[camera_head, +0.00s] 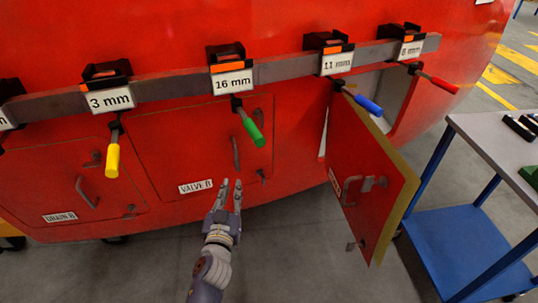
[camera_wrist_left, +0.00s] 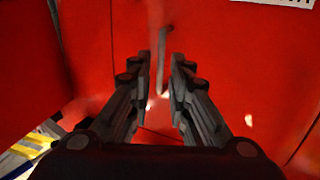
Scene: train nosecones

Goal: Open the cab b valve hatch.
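The valve B hatch (camera_head: 180,150) is a red panel lying flush in the red train body, with a "VALVE B" label (camera_head: 195,187) low on it. Its vertical bar handle (camera_head: 235,153) is near its right edge, and a small latch (camera_head: 262,175) is right of the handle. My left gripper (camera_head: 231,184) points up at the hatch just below the handle in the head view. Its fingers are apart and empty. In the left wrist view the handle (camera_wrist_left: 163,50) shows ahead, between the two fingers of my left gripper (camera_wrist_left: 163,72). My right gripper is out of view.
A rail (camera_head: 290,69) above carries several tools, including a green-handled one (camera_head: 250,128) hanging over the hatch. Another hatch door (camera_head: 372,185) stands open to the right. A blue-framed cart (camera_head: 450,245) is at far right. The drain B hatch (camera_head: 65,185) is left.

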